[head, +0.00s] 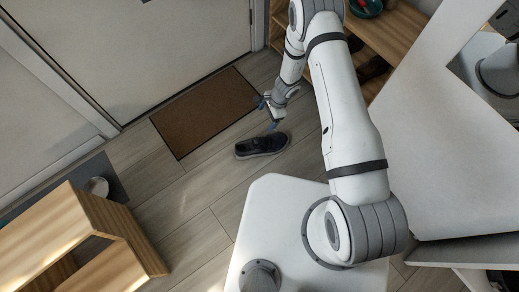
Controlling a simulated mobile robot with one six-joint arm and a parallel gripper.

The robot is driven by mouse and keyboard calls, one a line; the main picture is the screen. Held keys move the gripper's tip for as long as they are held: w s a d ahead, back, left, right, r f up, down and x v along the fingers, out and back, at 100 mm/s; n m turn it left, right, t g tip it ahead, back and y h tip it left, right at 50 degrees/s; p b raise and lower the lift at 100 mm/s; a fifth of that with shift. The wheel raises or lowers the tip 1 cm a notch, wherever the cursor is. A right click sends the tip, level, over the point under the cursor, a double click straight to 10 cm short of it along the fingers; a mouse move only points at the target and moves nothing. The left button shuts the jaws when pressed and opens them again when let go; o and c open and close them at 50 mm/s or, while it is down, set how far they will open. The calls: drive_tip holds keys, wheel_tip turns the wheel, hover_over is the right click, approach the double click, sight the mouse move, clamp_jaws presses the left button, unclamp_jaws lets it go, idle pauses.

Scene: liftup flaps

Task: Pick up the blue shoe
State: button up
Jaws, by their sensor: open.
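A dark, blue-black shoe (262,146) lies on the wooden floor just right of the doormat, its length running roughly left to right. My gripper (268,117) is open, with bluish fingers. It appears in the picture just above the shoe's right part, near the shoe opening. I cannot tell whether a finger touches the shoe or how high the gripper is above it. Nothing is seen between the fingers.
A brown doormat (206,111) lies before a white door (140,50). A wooden shelf (407,28) with dark shoes (372,69) stands at the upper right. Wooden furniture (65,235) fills the lower left. The floor left of the shoe is clear.

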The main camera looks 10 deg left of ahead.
drive_tip(key=m+b, duration=0.1)
drive_tip(key=b, duration=0.2)
hover_over(262, 143)
drive_tip(key=shift+h, duration=0.3)
drive_tip(key=f, duration=0.8)
drive_tip(key=d+f, duration=0.1)
drive_tip(key=f, duration=0.3)
drive_tip(key=shift+s, duration=0.3)
drive_tip(key=x, duration=0.1)
drive_tip(key=b+x, duration=0.1)
drive_tip(key=x, duration=0.1)
drive_tip(key=b+x, duration=0.1)
drive_tip(key=x, duration=0.1)
drive_tip(key=shift+s+d+f, duration=0.15)
drive_tip(key=shift+s+d, duration=0.1)
drive_tip(key=shift+s, duration=0.05)
